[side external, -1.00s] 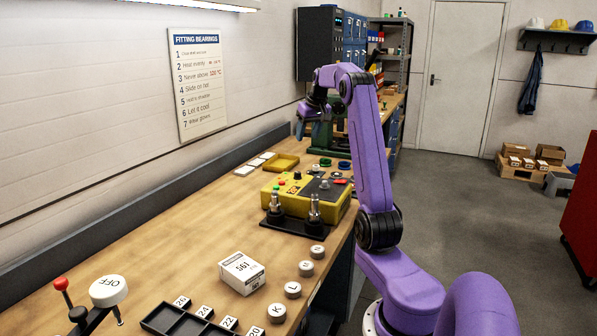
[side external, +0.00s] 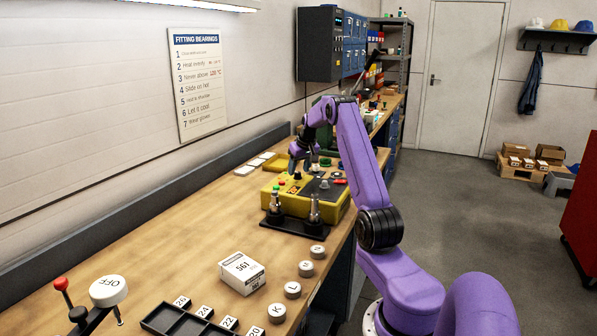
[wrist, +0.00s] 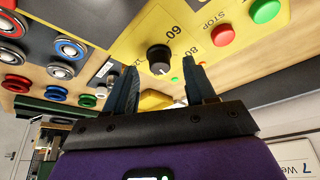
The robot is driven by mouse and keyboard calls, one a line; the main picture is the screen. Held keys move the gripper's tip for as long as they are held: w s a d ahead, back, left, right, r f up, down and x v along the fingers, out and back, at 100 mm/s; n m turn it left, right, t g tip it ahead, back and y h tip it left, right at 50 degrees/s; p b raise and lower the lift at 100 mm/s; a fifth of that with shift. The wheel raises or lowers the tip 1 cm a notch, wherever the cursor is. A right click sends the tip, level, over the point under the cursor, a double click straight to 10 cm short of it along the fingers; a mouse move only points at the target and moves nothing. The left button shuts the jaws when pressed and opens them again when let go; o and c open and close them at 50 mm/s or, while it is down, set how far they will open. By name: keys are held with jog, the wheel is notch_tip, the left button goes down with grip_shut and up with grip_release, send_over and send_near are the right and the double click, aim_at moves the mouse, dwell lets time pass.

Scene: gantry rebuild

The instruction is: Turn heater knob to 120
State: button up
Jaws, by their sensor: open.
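The yellow heater box (side external: 333,205) stands on the bench in the side view. Its black knob (wrist: 159,58) shows in the wrist view with a pale pointer mark on its face. The numbers 60, 80 and part of another number stand around it; I cannot read the setting surely. My gripper (wrist: 160,68) is open, its two dark fingers apart with the knob between and beyond their tips, not visibly touching. In the side view my gripper (side external: 298,163) hangs just above the box.
A red button (wrist: 222,35) marked STOP and a green button (wrist: 265,10) are near the knob. Bearing rings (wrist: 70,48) lie to the left. A dark stand with metal posts (side external: 314,208) is in front of the box. A white carton (side external: 241,273) stands nearer the camera.

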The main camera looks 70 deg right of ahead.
jog(key=shift+x, duration=0.75)
jog(key=shift+c, duration=0.3)
jog(key=c, duration=1)
jog(key=shift+o, duration=0.2)
